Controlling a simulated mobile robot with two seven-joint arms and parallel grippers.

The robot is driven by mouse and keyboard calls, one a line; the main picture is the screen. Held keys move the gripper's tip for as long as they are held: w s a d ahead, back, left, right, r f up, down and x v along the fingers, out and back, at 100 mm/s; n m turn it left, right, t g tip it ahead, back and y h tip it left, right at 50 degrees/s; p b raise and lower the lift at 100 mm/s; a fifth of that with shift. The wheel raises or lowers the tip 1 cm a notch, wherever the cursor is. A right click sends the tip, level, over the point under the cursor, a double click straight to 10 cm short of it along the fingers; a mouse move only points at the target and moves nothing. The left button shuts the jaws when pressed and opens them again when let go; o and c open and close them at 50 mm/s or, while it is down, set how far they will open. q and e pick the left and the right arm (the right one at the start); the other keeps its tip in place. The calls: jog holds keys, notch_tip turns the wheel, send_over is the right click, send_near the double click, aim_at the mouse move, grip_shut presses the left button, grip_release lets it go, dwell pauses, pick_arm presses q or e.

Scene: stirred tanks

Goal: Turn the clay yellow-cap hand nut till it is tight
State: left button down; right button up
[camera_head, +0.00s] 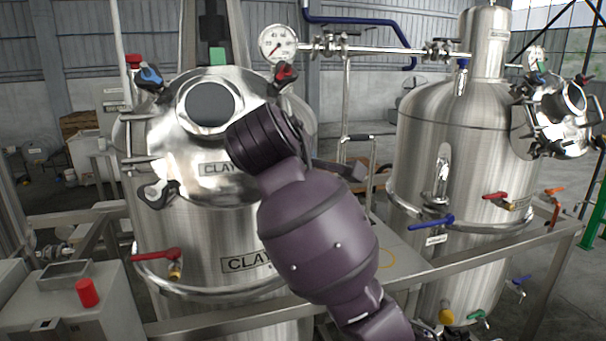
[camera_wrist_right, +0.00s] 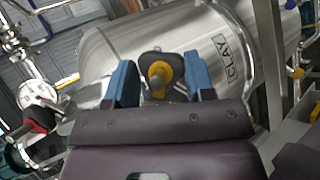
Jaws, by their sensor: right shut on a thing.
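The clay tank (camera_head: 215,240) stands at left in the head view, with a round manway lid (camera_head: 185,130) facing me. The yellow-cap hand nut (camera_wrist_right: 158,73) shows in the right wrist view as a dark knob with a yellow ring and a central stud. My right gripper (camera_wrist_right: 160,82) has its blue fingers on either side of this nut and is shut on it. In the head view my right arm covers the lid's lower right and hides the nut and fingertips. How tight the nut is cannot be told. My left gripper is not in view.
A blue-cap nut (camera_head: 151,77), a red-cap nut (camera_head: 285,76) and a dark nut (camera_head: 158,194) sit around the lid. A pressure gauge (camera_head: 278,43) and pipe are behind. A second tank (camera_head: 450,150) stands right. A metal rail (camera_head: 440,270) runs in front.

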dwell(0.3)
jog(key=o, duration=0.9)
jog(key=shift+r, duration=0.1)
